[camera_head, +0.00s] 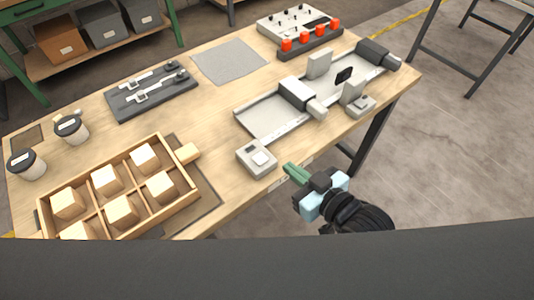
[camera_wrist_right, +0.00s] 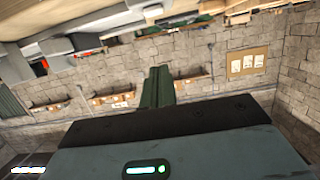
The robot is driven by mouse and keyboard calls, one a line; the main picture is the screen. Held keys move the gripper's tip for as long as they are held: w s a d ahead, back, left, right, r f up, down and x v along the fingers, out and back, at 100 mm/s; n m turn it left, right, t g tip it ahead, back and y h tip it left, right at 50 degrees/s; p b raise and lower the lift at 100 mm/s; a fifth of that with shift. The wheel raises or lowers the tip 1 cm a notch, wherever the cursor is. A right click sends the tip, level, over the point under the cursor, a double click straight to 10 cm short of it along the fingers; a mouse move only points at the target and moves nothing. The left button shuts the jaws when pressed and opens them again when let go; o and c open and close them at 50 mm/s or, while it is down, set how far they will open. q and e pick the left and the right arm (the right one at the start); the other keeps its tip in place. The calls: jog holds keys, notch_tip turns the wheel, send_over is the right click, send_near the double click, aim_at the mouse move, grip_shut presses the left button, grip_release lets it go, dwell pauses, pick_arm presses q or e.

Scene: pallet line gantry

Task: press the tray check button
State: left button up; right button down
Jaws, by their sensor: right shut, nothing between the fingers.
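The tray check button seems to be the pale square cap (camera_head: 261,158) on a small grey box (camera_head: 249,166) near the table's front edge, in the head view. My right gripper (camera_head: 288,168) is just right of the box, with its green fingers pointing toward it. The fingers look shut and empty, and I cannot tell whether they touch the box. In the right wrist view the green fingers (camera_wrist_right: 158,84) are together, with nothing between them. The button cannot be made out in that view. My left gripper is not in view.
A wooden tray (camera_head: 190,196) with several pale blocks sits left of the box. A grey conveyor-like fixture (camera_head: 262,117) is behind and to the right. A red-button panel (camera_head: 312,42) and a grey mat (camera_head: 229,61) are at the back.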

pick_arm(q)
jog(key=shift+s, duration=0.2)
pick_arm(e)
jog(key=shift+s, duration=0.1)
send_over(267, 166)
notch_tip(267, 166, down, 2)
jog(key=shift+f, duration=0.15)
notch_tip(267, 166, down, 3)
jog(key=shift+a+r, duration=0.1)
jog(key=shift+r, duration=0.05)
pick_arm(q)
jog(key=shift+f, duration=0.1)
pick_arm(e)
jog(key=shift+f, duration=0.7)
